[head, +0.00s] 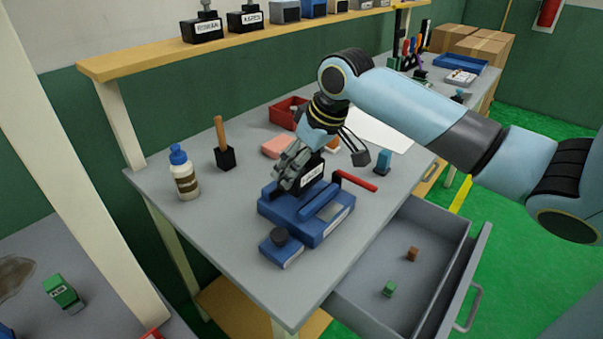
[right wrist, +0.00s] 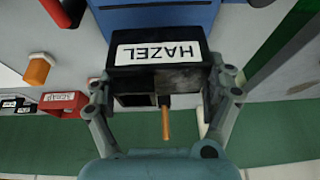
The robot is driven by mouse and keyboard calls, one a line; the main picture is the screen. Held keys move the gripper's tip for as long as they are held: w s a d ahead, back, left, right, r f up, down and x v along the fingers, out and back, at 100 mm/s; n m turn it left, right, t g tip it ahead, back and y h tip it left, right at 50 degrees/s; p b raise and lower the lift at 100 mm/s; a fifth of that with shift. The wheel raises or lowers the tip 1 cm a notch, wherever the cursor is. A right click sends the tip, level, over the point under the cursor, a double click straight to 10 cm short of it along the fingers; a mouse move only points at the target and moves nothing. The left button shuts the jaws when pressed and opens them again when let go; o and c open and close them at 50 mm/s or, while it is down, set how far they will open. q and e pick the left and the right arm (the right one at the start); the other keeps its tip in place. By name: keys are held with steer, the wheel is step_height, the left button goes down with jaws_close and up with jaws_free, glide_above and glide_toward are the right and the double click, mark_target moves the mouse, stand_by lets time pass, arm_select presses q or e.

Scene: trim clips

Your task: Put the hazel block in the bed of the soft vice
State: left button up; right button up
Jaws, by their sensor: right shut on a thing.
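The hazel block is black with a white label reading HAZEL (right wrist: 158,51). It also shows in the head view (head: 312,173). My right gripper (head: 296,170) is shut on it, with one finger on each side in the right wrist view (right wrist: 160,95). The soft vice (head: 290,207) is blue, with a long raised bar and a grey plate, on the grey bench. The block is at the vice's back side, over or at its bed; I cannot tell whether it touches. Part of the vice shows beyond the block in the right wrist view (right wrist: 165,16). My left gripper is not in view.
A glue bottle (head: 184,172) and a black holder with a wooden handle (head: 224,157) stand left. An open drawer (head: 385,262) juts out at front right.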

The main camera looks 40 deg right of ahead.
step_height(320, 180, down, 3)
steer(key=shift+r, duration=0.1)
steer(key=shift+f, duration=0.3)
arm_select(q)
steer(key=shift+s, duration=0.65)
arm_select(e)
steer(key=shift+f, duration=0.15)
steer(key=o, duration=1.1)
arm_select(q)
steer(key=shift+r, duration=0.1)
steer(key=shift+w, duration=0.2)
arm_select(e)
steer(key=v, duration=1.2)
